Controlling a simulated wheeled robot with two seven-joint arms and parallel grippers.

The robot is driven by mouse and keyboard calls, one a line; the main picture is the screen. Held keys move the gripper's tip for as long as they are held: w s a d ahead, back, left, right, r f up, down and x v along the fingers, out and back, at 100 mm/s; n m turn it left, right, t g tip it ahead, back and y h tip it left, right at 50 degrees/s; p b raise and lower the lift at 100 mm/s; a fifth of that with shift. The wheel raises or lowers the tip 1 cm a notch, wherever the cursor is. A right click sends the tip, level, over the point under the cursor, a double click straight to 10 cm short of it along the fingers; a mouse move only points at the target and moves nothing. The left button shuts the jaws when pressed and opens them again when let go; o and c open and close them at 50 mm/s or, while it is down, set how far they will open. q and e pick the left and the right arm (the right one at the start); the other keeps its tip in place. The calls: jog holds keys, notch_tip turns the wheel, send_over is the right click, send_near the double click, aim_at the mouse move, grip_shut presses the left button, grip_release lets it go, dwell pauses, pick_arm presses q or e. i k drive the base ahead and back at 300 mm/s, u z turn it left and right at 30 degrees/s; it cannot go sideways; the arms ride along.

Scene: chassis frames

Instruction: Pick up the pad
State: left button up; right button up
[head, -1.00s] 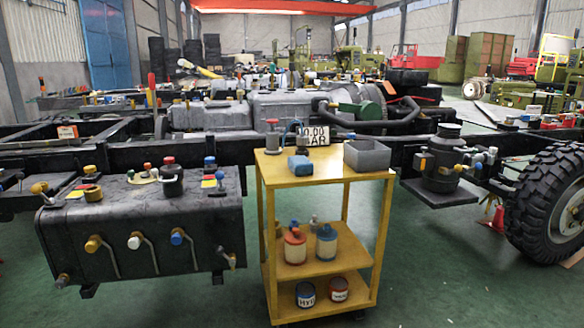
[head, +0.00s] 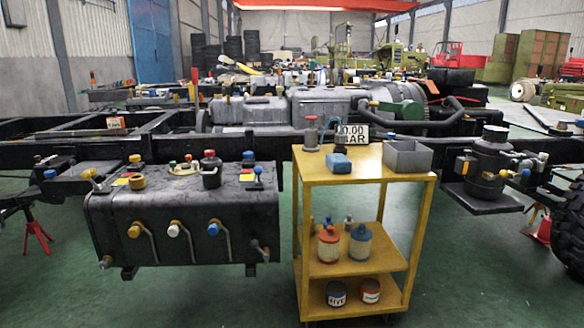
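A small blue block (head: 338,163), which looks like the pad, lies on the top shelf of the yellow cart (head: 367,168). Neither of my grippers is in view.
On the cart's top stand a grey open box (head: 408,157), a gauge display (head: 352,134) and a grey cylinder with a reddish top (head: 311,133). Several cans stand on the lower shelves. A black tank (head: 185,215) is left of the cart, with a chassis frame behind. Green floor in front is clear.

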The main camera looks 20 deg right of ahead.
aim_at(338, 163)
jog(key=z, duration=0.8)
jog(key=i, duration=1.35)
jog(key=u, duration=0.25)
